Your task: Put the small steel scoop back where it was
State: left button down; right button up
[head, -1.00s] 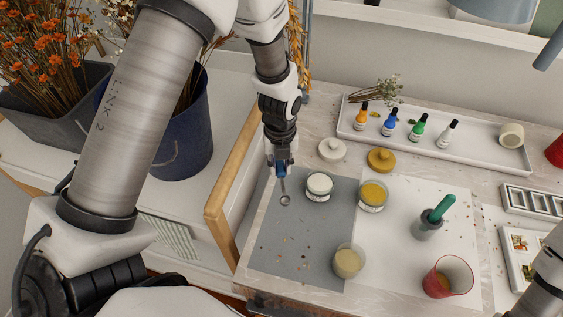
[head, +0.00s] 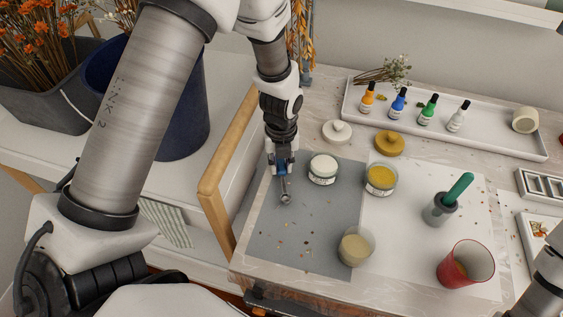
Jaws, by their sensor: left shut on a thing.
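The small steel scoop (head: 286,197) hangs bowl-down from my left gripper (head: 284,170). The gripper is shut on the scoop's upper end, which the fingers partly hide. The scoop shows over the left part of the grey mat (head: 300,215), left of a white-filled jar (head: 323,170). I cannot tell whether its bowl touches the mat. A grey arm link of mine is at the lower right edge; my right gripper is not in view.
A yellow-filled jar (head: 381,180), a cream-filled cup (head: 356,247), a green-handled tool in a grey holder (head: 440,209) and a red cup (head: 466,264) stand nearby. Behind are two lids (head: 337,131) and a bottle tray (head: 450,143). The mat's lower left is clear except flecks.

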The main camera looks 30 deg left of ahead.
aim_at(281, 166)
pick_arm(q)
jog(key=shift+f+b, duration=0.35)
jog(key=shift+f, duration=0.25)
jog(key=c, duration=0.9)
grip_release()
notch_tip(281, 166, up, 12)
